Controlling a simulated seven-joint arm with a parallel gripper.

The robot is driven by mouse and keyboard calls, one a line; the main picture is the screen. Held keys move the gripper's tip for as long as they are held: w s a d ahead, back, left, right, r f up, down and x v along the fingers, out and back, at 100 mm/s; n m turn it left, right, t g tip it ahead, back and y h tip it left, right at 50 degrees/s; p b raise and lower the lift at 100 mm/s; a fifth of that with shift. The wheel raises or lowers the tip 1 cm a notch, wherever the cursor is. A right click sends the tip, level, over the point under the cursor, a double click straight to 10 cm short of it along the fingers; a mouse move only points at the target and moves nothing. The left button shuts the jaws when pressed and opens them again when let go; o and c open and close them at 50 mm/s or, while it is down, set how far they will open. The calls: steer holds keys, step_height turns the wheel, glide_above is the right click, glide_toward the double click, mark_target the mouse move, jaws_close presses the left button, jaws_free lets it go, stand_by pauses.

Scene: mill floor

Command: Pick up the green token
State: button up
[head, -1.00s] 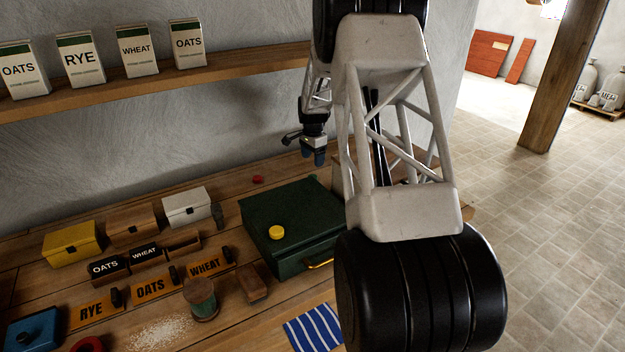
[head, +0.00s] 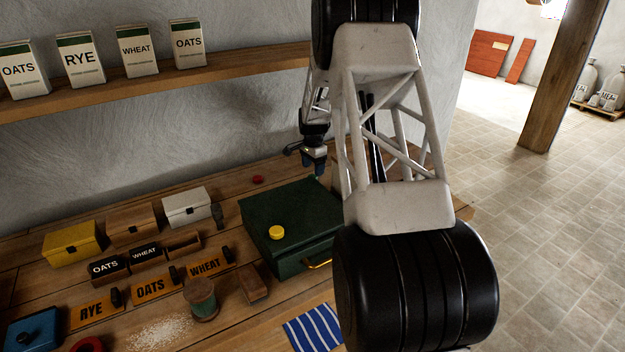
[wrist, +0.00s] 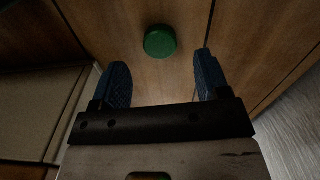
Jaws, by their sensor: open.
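A round green token (wrist: 160,41) lies on the wooden surface in the wrist view, a little beyond and between my fingertips. My gripper (wrist: 158,80) is open and empty, with its two blue fingers apart on either side. In the head view my gripper (head: 315,166) hangs pointing down behind the dark green box, near the wall. The green token does not show in the head view; the box and my arm cover that area.
The dark green box (head: 290,210) carries a yellow token (head: 277,232). A red token (head: 258,179) lies behind the box's left side. A white box (head: 187,206) stands to the left. The shelf (head: 150,78) runs above the bench.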

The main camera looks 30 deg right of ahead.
steer(key=shift+d+f, duration=0.1)
steer(key=shift+f, duration=1.75)
steer(key=c, duration=1)
